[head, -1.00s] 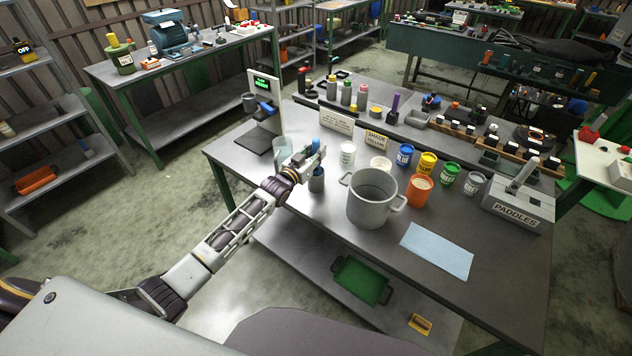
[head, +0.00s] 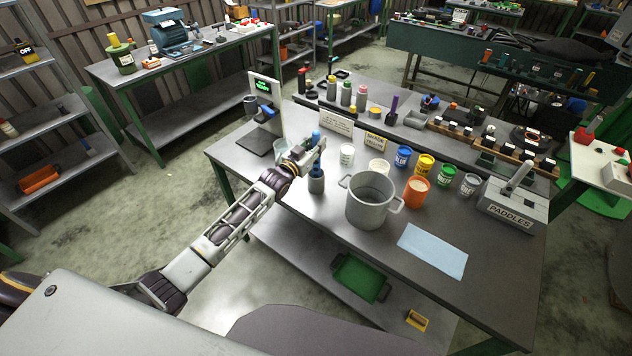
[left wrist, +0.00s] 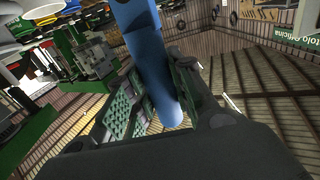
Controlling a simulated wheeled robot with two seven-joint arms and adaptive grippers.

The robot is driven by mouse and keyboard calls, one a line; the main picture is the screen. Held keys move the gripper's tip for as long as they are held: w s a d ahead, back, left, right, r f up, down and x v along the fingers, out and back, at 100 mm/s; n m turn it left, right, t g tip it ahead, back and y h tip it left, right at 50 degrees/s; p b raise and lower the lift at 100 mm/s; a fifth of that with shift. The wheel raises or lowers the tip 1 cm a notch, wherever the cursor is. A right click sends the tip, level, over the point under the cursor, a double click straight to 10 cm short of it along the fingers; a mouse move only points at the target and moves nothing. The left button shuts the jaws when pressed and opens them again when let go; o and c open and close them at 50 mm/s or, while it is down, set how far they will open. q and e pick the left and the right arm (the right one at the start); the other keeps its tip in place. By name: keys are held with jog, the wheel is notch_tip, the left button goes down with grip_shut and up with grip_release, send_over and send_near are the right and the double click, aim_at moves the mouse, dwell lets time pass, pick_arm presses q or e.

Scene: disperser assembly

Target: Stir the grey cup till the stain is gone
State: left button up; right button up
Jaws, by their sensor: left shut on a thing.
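My left gripper (head: 308,158) is shut on a blue rod-like paddle (head: 316,137), whose top sticks up above the fingers. In the left wrist view the blue paddle (left wrist: 155,65) runs between the green-padded fingers. A small grey cup (head: 316,184) stands on the bench directly below the gripper. The paddle's lower part is hidden by the fingers, and it appears to reach down to the cup's mouth. I cannot tell how deep it is. The inside of the cup and any stain are hidden. My right gripper is not in view.
A large grey pot (head: 371,208) stands just right of the cup. A glass beaker (head: 281,146) is behind my gripper, near a stand with a green display (head: 265,100). Several paint cans and a paddles box (head: 512,210) are to the right. A blue cloth (head: 433,250) lies in front.

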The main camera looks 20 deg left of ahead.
aim_at(314, 135)
pick_arm(q)
jog(key=shift+r, duration=2.3)
jog(key=shift+r, duration=1.9)
